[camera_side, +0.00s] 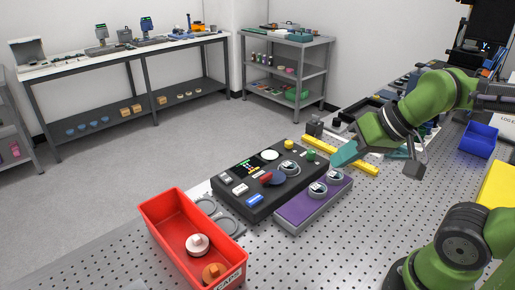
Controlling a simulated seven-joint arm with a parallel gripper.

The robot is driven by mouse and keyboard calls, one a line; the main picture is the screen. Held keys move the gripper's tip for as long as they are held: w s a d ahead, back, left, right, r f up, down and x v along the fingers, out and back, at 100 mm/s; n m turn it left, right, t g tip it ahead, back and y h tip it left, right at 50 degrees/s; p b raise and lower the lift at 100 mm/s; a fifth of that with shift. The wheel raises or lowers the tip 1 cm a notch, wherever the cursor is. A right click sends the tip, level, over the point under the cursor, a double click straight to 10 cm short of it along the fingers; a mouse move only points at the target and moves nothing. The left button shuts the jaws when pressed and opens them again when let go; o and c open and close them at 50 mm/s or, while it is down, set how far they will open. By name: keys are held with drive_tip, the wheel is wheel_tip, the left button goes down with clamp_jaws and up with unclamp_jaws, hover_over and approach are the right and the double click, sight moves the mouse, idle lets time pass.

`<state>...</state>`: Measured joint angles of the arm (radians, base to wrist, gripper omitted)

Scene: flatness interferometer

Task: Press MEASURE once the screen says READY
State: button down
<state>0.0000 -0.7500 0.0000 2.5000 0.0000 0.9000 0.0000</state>
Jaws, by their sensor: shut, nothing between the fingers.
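The interferometer (255,212) is a black box on the perforated bench, left of my gripper.
A purple-topped tray (297,212) with round parts lies against the box's right side. A red bin (168,228) holding white and orange caps stands front left. Grey rings (222,218) lie between them. A yellow bar (358,166) lies behind my gripper.

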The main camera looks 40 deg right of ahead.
idle(0.8)
drive_tip(key=n+t, duration=0.2)
drive_tip(key=n, duration=1.3)
hover_over(257, 200)
wheel_tip(257, 200, down, 8)
drive_tip(key=shift+s+f, duration=0.1)
drive_tip(key=shift+f, duration=0.1)
drive_tip(key=shift+f, duration=0.1)
drive_tip(key=shift+f, duration=4.35)
